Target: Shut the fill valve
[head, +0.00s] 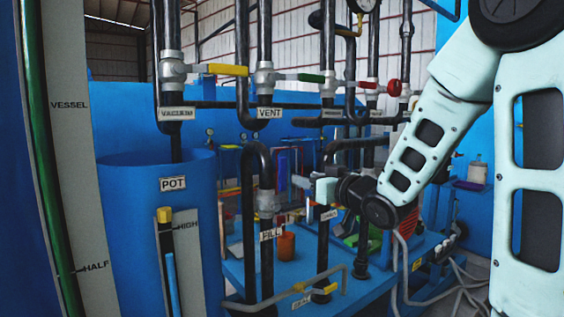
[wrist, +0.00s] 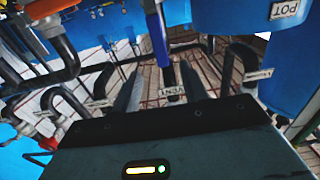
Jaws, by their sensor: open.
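The fill valve (head: 267,203) sits on a black vertical pipe in the middle of the head view, above its FILL label (head: 270,233). My gripper (head: 308,185) is just right of this valve, at about its height, pointing left. In the wrist view my gripper (wrist: 161,85) is open, with its two grey fingers spread apart. A blue lever (wrist: 157,38) shows in the gap between the fingers from that viewpoint. I cannot tell whether it touches them, or which valve it belongs to.
The blue pot (head: 120,215) stands at left. Above are the yellow vacuum handle (head: 228,69), green vent handle (head: 300,77) and a red handle (head: 393,87). Black pipes crowd around my gripper. A yellow-handled drain valve (head: 299,288) is low in front.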

